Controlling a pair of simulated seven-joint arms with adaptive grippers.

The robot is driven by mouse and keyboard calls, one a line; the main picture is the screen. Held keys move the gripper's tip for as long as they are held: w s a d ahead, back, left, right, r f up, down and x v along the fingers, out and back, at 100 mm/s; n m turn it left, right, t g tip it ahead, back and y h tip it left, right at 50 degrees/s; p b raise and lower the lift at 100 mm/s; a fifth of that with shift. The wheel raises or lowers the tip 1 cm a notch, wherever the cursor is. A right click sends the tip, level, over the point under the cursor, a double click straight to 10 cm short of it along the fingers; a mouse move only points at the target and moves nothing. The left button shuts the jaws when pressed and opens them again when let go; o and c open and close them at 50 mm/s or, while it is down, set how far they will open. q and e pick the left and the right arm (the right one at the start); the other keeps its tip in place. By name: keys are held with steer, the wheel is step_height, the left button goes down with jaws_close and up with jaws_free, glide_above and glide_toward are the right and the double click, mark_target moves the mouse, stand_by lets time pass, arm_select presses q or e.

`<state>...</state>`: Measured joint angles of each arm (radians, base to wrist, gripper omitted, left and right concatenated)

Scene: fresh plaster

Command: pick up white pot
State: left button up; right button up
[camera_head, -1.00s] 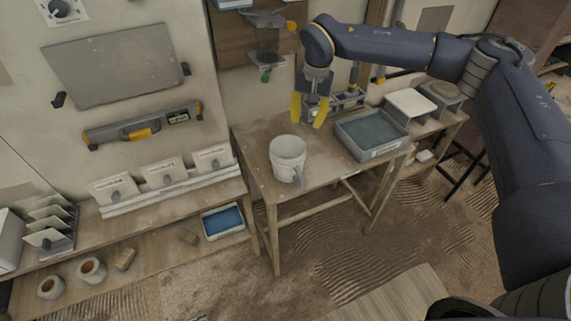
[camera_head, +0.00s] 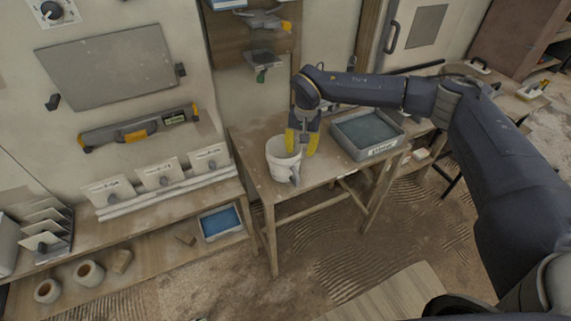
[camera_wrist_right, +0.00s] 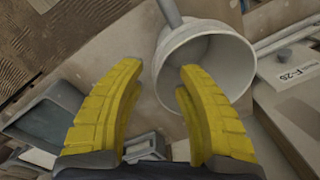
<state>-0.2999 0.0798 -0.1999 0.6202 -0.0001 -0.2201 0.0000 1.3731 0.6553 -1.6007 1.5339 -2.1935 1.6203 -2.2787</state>
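The white pot (camera_head: 281,174) stands upright on the small wooden table (camera_head: 325,170), its handle towards the front right. My right gripper (camera_head: 302,146) is open, yellow fingers pointing down at the pot's back right rim. In the right wrist view, the open gripper (camera_wrist_right: 158,75) has one finger overlapping the mouth of the pot (camera_wrist_right: 222,50) and the other off to its left. The pot's near wall shows between the fingers; I cannot tell whether they touch it. My left gripper is not in view.
A grey tray (camera_head: 366,133) stands on the same table, right of the gripper. A shelf with several white cards (camera_head: 158,173) is to the left. A blue tray (camera_head: 221,222) sits on the lower shelf. The table's front right is clear.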

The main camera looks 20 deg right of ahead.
steer(key=shift+w+a+f, duration=0.1)
steer(key=shift+f, duration=1.2)
steer(key=shift+a+f, duration=0.1)
steer(key=shift+f, duration=1.2)
jaws_close()
